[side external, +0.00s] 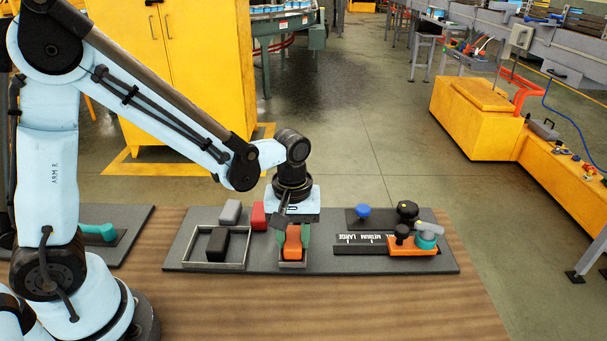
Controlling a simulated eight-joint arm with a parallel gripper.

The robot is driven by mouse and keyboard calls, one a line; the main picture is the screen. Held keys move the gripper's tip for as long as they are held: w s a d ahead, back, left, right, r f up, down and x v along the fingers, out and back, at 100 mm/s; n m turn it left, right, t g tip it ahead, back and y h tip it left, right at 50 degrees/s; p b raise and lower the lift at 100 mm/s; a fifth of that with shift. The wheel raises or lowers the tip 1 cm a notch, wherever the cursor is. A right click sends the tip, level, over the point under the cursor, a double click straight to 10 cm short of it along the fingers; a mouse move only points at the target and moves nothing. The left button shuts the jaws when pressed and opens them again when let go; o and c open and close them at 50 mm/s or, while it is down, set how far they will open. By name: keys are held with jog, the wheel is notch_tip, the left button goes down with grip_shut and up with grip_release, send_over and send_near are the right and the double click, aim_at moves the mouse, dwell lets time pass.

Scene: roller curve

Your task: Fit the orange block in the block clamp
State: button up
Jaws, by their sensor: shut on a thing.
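My gripper (293,230) points down near the middle of the grey board, its green fingers shut on the orange block (293,243). The block is at a small grey frame (293,265); I cannot tell whether it touches the frame's floor. On the right of the board is a fixture with an orange base (412,252), a teal round part (427,241), a grey lever and black knobs.
A grey tray (185,265) at the left holds a black block (217,244). A grey block (231,212) and a red block (258,216) stand behind it. A blue knob (362,211) and a black strip lettered MEDIUM and LARGE (345,250) lie left of the fixture. The wooden table front (330,310) is clear.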

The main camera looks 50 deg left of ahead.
jog(key=shift+f, duration=0.75)
dwell(0.3)
jog(key=o, duration=0.8)
jog(key=shift+d, duration=0.1)
jog(key=shift+r, duration=0.75)
jog(key=shift+o, duration=1)
jog(key=shift+r, duration=0.2)
jog(key=shift+s+r, duration=0.1)
jog(key=shift+r, duration=2.45)
jog(key=shift+s+a+r+m, duration=0.2)
jog(key=shift+a+r+m, duration=0.1)
jog(key=shift+a+r, duration=0.1)
jog(key=s+a+r+m+t, duration=0.5)
jog(key=m+t, duration=0.2)
jog(key=m, duration=0.1)
jog(key=shift+r, duration=0.15)
